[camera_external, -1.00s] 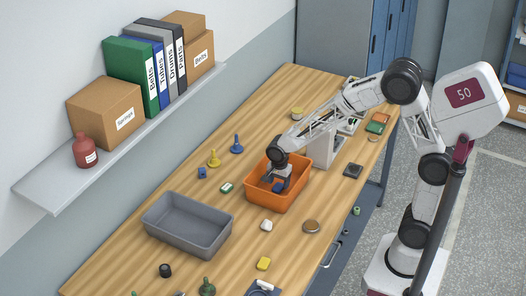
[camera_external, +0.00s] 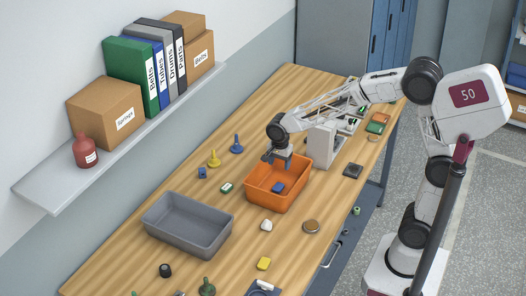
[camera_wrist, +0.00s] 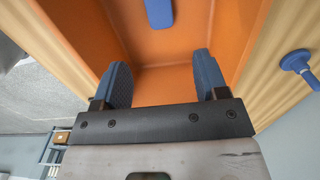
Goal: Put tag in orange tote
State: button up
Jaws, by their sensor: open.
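The orange tote (camera_external: 262,199) stands on the wooden table. A small flat blue piece, apparently the tag (camera_external: 277,187), lies inside it on the floor. In the wrist view the blue tag (camera_wrist: 159,12) shows at the top edge, partly cut off, against the orange tote (camera_wrist: 165,80). My gripper (camera_external: 277,161) is above the back part of the tote, higher than the tag and apart from it. In the wrist view the two blue fingers of my gripper (camera_wrist: 162,68) are spread with nothing between them.
A grey bin (camera_external: 165,235) stands to the left of the tote. Blue (camera_external: 237,146) and yellow (camera_external: 214,160) pegs stand behind it. A white stand (camera_external: 322,150) is close on the right.

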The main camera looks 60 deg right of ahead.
dwell(0.5)
jog(key=s+d+r+n+t, duration=0.1)
jog(key=s+r+n, duration=0.2)
jog(key=s+n, duration=0.3)
jog(key=s+d+r+n, duration=0.1)
jog(key=s+r+n, duration=0.3)
jog(key=s, duration=1.2)
jog(key=s+d+r+n+t, duration=0.1)
jog(key=s+r+n, duration=0.2)
jog(key=s+n, duration=0.4)
jog(key=s, duration=0.4)
jog(key=shift+s+r+n+t, duration=0.15)
jog(key=shift+s+n+t, duration=0.15)
jog(key=shift+n, duration=0.1)
